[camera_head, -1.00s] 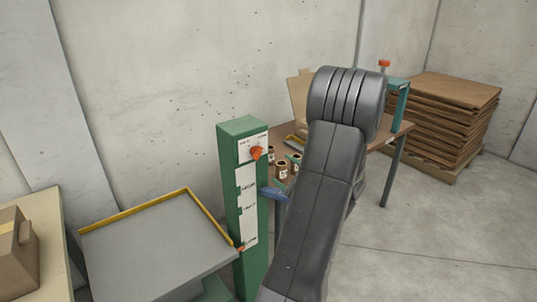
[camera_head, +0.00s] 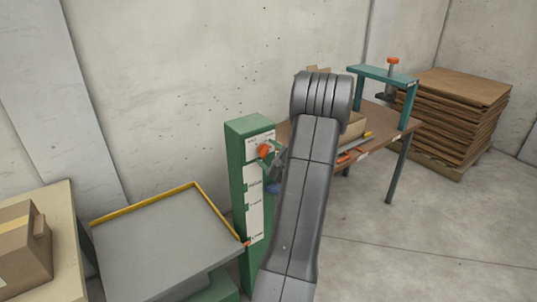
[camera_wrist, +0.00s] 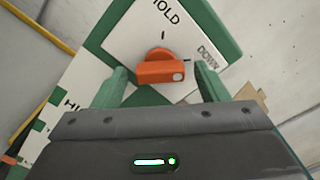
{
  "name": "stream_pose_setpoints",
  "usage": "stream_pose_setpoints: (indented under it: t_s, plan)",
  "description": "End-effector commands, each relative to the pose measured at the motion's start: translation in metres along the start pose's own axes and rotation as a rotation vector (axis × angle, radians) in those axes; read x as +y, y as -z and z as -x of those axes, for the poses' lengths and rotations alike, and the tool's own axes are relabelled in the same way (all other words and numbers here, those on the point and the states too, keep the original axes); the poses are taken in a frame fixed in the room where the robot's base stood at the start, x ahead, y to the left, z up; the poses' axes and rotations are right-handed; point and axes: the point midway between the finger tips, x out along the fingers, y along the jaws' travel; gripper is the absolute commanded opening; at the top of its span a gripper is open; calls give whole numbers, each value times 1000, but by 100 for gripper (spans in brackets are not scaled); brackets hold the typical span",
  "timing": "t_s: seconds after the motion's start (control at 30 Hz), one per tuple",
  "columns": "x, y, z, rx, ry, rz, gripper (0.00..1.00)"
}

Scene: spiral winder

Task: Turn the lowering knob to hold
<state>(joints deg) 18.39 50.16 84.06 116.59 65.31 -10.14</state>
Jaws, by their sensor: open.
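The orange lowering knob (camera_head: 264,150) sits near the top of the green post (camera_head: 238,190). In the wrist view the knob (camera_wrist: 155,72) is a bar lying about level, its pale dot at the right end, on the DOWN side. HOLD is printed above it on the white plate (camera_wrist: 130,35), DOWN at the right. My gripper (camera_wrist: 161,76) is open, one finger on each side of the knob, with gaps visible; I cannot tell its depth. In the head view my gripper (camera_head: 273,160) is small and partly hidden by my arm, close to the knob.
A grey tilting platform (camera_head: 165,240) with a yellow edge stands left of the post. A cardboard box (camera_head: 22,245) sits on a table at far left. A brown table (camera_head: 375,140) with a teal frame (camera_head: 385,74) and stacked brown sheets (camera_head: 455,115) are at right. The floor at right is clear.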

Motion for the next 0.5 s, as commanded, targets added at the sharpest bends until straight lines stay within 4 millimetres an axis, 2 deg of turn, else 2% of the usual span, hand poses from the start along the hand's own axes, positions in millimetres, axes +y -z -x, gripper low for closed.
stream_pose_setpoints:
  t_s: [0.03,0.23,0.5]
  plan:
    - [0,0,0,0,0,0,63]
    - [0,0,0,0,0,0,24]
    - [1,1,0,-1,0,14,23]
